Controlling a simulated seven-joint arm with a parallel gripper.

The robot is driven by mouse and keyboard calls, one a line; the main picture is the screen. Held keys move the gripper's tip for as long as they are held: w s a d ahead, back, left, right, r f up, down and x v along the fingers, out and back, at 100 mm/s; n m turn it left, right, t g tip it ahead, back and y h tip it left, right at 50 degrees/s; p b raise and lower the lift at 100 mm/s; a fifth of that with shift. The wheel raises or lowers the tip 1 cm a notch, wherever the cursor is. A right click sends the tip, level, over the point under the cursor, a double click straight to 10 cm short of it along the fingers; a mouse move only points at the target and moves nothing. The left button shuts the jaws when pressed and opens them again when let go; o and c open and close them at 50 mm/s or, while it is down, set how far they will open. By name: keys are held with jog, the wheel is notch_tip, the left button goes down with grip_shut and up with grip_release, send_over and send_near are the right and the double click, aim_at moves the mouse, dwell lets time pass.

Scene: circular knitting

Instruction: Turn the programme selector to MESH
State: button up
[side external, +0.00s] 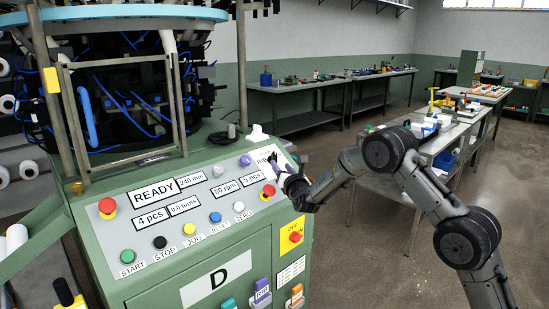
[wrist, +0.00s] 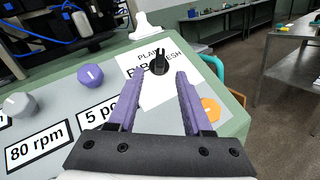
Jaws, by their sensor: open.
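The programme selector (wrist: 159,62) is a black knob on a white label plate (wrist: 178,85) in the wrist view. Lettering for PLAIN, RIB and MESH stands around it, partly covered by the knob and a finger; MESH is to its right. Its narrow grip ridge points roughly up the picture; I cannot tell its exact setting. My gripper (wrist: 160,77) is open, its purple fingers either side of the selector in the picture, with no clear contact.
A purple knob (wrist: 88,77) and a grey knob (wrist: 18,105) lie left of the selector. An orange part (wrist: 210,108) shows beside the right finger. A white clip (wrist: 145,25) stands behind.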

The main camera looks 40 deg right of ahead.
aim_at(276, 159)
jog(key=x, duration=0.9)
jog(key=shift+d, duration=0.1)
grip_shut()
